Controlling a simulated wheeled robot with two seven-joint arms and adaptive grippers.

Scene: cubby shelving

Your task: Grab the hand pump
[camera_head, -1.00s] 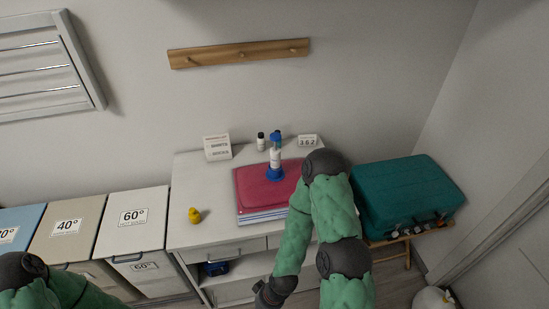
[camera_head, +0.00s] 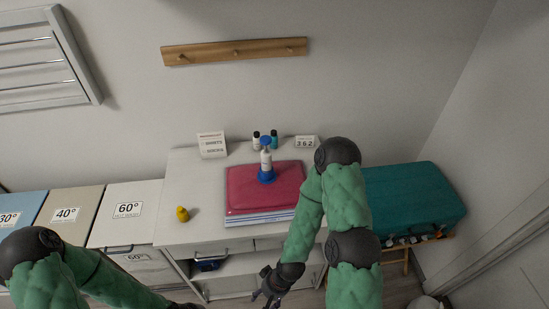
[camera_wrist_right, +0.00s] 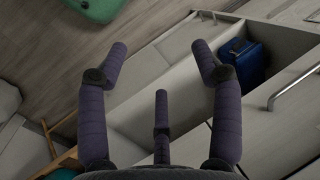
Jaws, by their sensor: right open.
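On the cabinet (camera_head: 195,180) are a yellow duck (camera_head: 182,214), small bottles (camera_head: 273,139), a sign (camera_head: 212,145) and a number block (camera_head: 305,143). A teal suitcase (camera_head: 415,195) stands right, hampers (camera_head: 125,215) left. A blue case (camera_wrist_right: 243,62) sits on the lower shelf.

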